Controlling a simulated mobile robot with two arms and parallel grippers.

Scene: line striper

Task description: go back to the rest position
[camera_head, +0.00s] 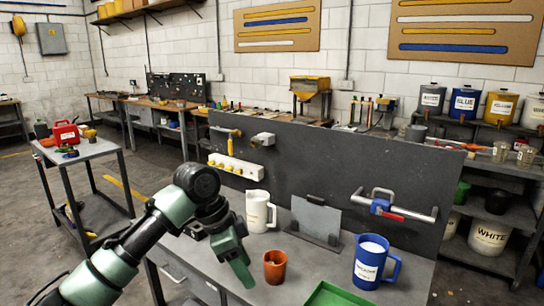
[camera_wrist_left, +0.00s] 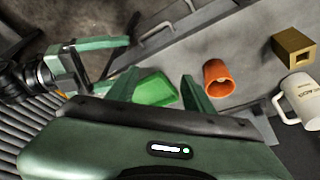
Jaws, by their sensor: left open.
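My left gripper (camera_head: 243,268) hangs over the front of the grey bench in the head view, its green fingers pointing down, left of the orange cup. In the left wrist view the two fingers (camera_wrist_left: 158,78) stand apart with nothing between them that they hold; the left gripper is open and empty. The green tray lies beyond them.
An orange cup (camera_head: 275,267), a white jug (camera_head: 260,211), a blue jug (camera_head: 372,262) and a green tray (camera_head: 340,295) stand on the bench. A dark upright panel (camera_head: 320,165) closes its back. A small cart (camera_head: 88,150) with a red can stands at left. Open floor lies between.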

